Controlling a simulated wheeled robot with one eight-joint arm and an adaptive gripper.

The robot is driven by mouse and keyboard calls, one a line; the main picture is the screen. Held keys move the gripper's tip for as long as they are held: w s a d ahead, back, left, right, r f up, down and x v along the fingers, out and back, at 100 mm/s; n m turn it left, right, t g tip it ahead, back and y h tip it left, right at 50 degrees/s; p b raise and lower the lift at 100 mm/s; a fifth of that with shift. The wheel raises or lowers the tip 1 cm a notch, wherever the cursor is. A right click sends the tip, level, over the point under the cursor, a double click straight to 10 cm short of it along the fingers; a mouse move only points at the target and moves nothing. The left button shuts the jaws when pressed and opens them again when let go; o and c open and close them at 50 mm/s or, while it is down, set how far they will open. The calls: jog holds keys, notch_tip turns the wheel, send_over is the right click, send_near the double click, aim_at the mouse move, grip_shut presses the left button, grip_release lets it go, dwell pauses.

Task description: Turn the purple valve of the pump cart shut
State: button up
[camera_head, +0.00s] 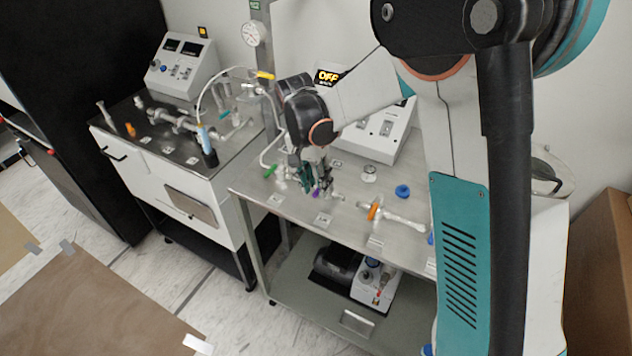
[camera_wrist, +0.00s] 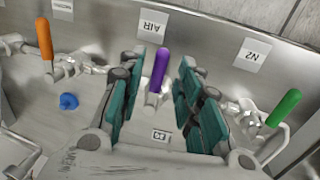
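The purple valve handle (camera_wrist: 159,69) shows in the wrist view between the two fingers of my gripper (camera_wrist: 155,95), below the AIR label. The fingers have teal pads and stand apart, with a gap on each side of the handle. In the head view my gripper (camera_head: 311,180) points down over the pump cart (camera_head: 340,215), and only a small bit of the purple handle (camera_head: 316,193) shows beside it. The fingers hide much of the valve there.
An orange valve handle (camera_wrist: 44,39) and a blue knob (camera_wrist: 68,101) lie left of my gripper in the wrist view. A green valve handle (camera_wrist: 284,108) is at right, by the N2 label (camera_wrist: 250,55). A grey control box (camera_head: 378,130) stands behind on the cart.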

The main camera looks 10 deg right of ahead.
jog(key=shift+r, duration=0.1)
notch_tip(320, 180, up, 12)
jog(key=w+a, duration=0.1)
jog(key=shift+w+a+f, duration=0.2)
jog(key=shift+w+a, duration=0.05)
jog(key=shift+a, duration=0.15)
jog(key=s+d+r+n+t+y+b, duration=0.1)
jog(key=s+d+r+n+t, duration=0.45)
jog(key=s, duration=0.55)
jog(key=s+d+f+n+t, duration=0.2)
jog(key=s+d, duration=0.4)
jog(key=s, duration=0.5)
jog(key=shift+s+d+f+t+y+b, duration=0.3)
jog(key=shift+s+f+t+y+b, duration=0.15)
jog(key=shift+f, duration=0.25)
